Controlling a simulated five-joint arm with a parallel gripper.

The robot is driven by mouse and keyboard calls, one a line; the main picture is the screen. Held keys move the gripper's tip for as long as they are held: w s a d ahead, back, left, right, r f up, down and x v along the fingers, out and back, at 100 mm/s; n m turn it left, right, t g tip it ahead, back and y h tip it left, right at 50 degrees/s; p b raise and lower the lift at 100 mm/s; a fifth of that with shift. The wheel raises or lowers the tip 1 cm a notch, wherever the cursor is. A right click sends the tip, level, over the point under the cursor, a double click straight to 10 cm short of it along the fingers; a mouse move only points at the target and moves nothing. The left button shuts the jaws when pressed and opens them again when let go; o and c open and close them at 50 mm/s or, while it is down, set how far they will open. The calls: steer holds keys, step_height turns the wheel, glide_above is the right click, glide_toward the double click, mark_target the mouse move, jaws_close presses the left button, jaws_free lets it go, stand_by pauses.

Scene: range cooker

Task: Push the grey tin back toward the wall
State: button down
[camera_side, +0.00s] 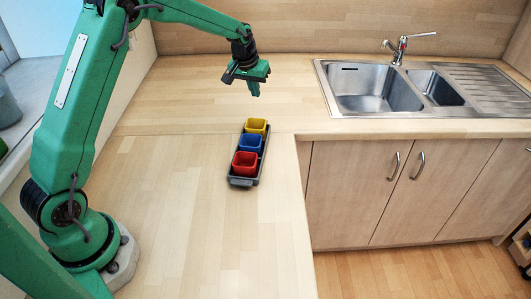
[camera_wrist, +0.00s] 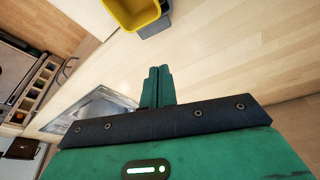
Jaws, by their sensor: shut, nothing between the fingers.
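A long dark grey tin (camera_side: 241,182), like a narrow tray, lies on the wooden worktop near the inner corner. It holds a yellow cup (camera_side: 256,126), a blue cup (camera_side: 250,144) and a red cup (camera_side: 245,163) in a row, yellow at the far end. My gripper (camera_side: 255,92) is shut and empty, pointing down beyond the yellow end in the picture, apart from the tin. Its height above the worktop is hard to tell. In the wrist view my closed fingers (camera_wrist: 158,72) show below the yellow cup (camera_wrist: 138,10) and an edge of the tin (camera_wrist: 155,28).
The wooden back wall (camera_side: 330,25) runs behind the worktop. A steel sink (camera_side: 370,88) with a tap (camera_side: 402,45) is set in at the right. Bare worktop lies around the tin, with the front edge (camera_side: 298,180) close on its right.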

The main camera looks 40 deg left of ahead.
steer(key=s+d+n+g, duration=0.25)
steer(key=s+d, duration=0.75)
steer(key=d, duration=0.5)
steer(key=n+g, duration=0.1)
steer(key=n, duration=0.2)
glide_above(251, 209)
steer(key=f, duration=0.1)
steer(key=shift+f+h, duration=0.15)
steer(key=shift+h, duration=0.15)
steer(key=shift+f, duration=0.1)
step_height(251, 209, down, 10)
steer(key=shift+f, duration=0.1)
steer(key=shift+w+a+r, duration=0.2)
steer(key=shift+w+a, duration=0.6)
steer(key=shift+a, duration=0.05)
steer(key=shift+w+a, duration=0.6)
steer(key=shift+a, duration=0.05)
